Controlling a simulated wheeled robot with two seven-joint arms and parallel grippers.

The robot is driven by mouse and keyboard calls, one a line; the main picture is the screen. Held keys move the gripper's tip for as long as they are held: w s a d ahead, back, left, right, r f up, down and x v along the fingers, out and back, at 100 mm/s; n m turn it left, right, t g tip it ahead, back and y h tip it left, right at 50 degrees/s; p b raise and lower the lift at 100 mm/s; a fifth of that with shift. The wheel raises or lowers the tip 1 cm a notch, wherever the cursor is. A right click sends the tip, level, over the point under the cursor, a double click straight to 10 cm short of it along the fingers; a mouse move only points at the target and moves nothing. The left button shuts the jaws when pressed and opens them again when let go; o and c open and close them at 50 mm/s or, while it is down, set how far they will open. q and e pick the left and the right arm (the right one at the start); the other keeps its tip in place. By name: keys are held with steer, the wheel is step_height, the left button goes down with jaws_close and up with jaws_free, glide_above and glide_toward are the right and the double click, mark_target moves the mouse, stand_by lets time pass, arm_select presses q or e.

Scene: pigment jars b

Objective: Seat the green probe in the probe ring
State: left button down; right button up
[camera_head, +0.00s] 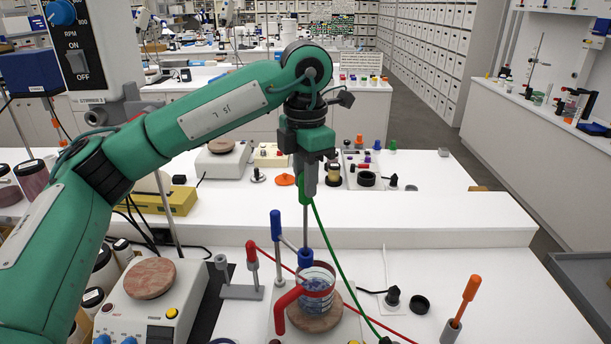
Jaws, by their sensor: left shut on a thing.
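My left gripper (308,172) is shut on the green probe (305,190) by its green top and holds it upright. The probe's thin grey shaft (306,225) points straight down. The shaft's lower end lines up with the ring's top in the picture. I cannot tell whether it is inside the ring or behind it. A green cable (335,253) runs from the probe down to the right. My right gripper is out of view.
The beaker has a red handle (285,302) and stands on a brown round plate (314,315). A red-topped probe (251,252) stands in a grey holder to the left, its red cable crossing by the beaker. An orange-handled tool (471,288) stands at right. A raised white shelf lies behind.

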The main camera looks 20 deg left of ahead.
arm_select(q)
steer(key=b, duration=1)
glide_above(306, 254)
steer(key=shift+w+a+f, duration=0.1)
steer(key=shift+w+f, duration=0.05)
steer(key=shift+f, duration=6.15)
steer(key=c, duration=1.1)
jaws_free()
steer(key=shift+r, duration=0.5)
step_height(306, 254, up, 13)
steer(key=shift+f+b, duration=0.1)
steer(key=shift+b, duration=0.45)
